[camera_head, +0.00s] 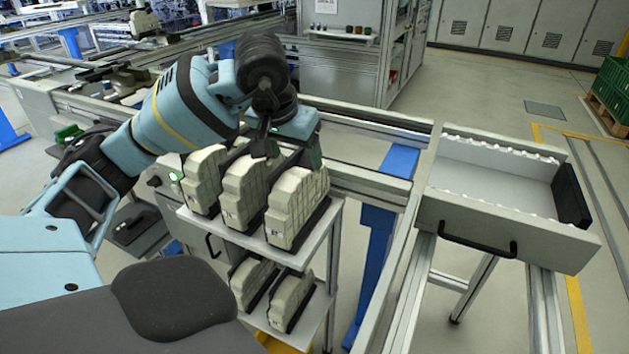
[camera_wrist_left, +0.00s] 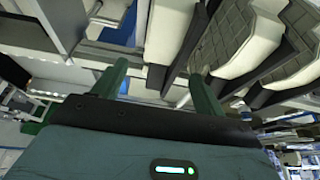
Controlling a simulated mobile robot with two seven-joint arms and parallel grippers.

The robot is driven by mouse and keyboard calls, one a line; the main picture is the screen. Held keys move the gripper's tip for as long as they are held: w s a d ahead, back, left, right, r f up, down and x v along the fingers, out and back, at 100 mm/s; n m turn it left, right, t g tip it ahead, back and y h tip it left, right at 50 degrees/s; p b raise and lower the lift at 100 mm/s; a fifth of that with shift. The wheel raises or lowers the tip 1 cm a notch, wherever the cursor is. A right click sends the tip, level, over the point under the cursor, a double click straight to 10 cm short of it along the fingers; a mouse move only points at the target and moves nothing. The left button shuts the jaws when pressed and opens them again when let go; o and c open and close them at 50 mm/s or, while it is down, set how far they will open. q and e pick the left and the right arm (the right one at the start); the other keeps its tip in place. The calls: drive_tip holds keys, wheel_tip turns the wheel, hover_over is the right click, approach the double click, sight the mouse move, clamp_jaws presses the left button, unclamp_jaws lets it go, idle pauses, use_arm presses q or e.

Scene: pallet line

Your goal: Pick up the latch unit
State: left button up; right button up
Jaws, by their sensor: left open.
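Three cream ribbed blocks with black bases, apparently the latch units, stand in a row on the upper shelf: left (camera_head: 203,180), middle (camera_head: 245,190) and right (camera_head: 296,207). Two more, left (camera_head: 252,282) and right (camera_head: 291,299), stand on the lower shelf. My left gripper (camera_head: 290,153) is open above the right part of the upper row. In the left wrist view its two green fingers (camera_wrist_left: 160,72) are apart, with a cream unit (camera_wrist_left: 162,30) and its black edge showing beyond the gap. I cannot tell whether they touch it. My right gripper is not in view.
The shelf stand (camera_head: 325,228) is white with thin edges. A rail with a blue post (camera_head: 372,240) runs close on its right. An open grey drawer (camera_head: 480,222) with a black handle stands further right, with a black piece (camera_head: 571,195) at its right end.

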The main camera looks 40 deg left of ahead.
sight(297, 169)
use_arm(q)
drive_tip(key=shift+s, duration=0.35)
drive_tip(key=shift+f, duration=0.3)
drive_tip(key=shift+x, duration=0.9)
drive_tip(key=shift+w+f, duration=0.1)
drive_tip(key=shift+w, duration=0.1)
drive_tip(key=shift+f, duration=0.3)
drive_tip(key=x, duration=0.4)
drive_tip(key=shift+w+a+f, duration=0.1)
drive_tip(key=shift+w, duration=0.05)
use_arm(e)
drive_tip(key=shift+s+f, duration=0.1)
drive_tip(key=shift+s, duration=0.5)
use_arm(q)
clamp_jaws()
